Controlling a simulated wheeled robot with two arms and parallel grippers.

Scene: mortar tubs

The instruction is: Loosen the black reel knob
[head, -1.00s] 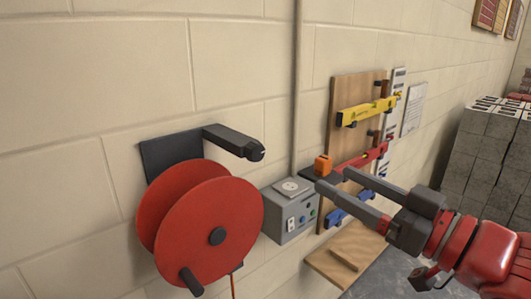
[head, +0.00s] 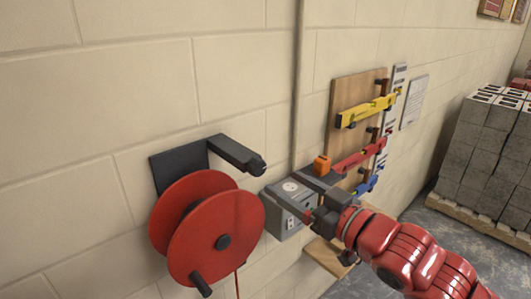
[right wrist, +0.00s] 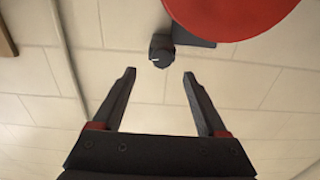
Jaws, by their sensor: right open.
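A red cable reel (head: 185,225) hangs on the wall at the left in the head view. A black bracket arm (head: 235,152) reaches out above it and ends in a black knob (head: 257,167). The knob also shows in the right wrist view (right wrist: 160,50) with a pale mark on its face, just beyond and between my fingertips. My right gripper (head: 288,187) is open and empty, to the right of and a little below the knob, apart from it. Its two fingers stand wide apart in the right wrist view (right wrist: 159,74). My left gripper is out of view.
A grey control box (head: 286,220) is on the wall behind my right fingers. A wooden board with yellow (head: 366,111) and red (head: 360,160) levels hangs to the right. An orange object (head: 321,165) sits near it. Grey blocks (head: 485,150) are stacked at the far right.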

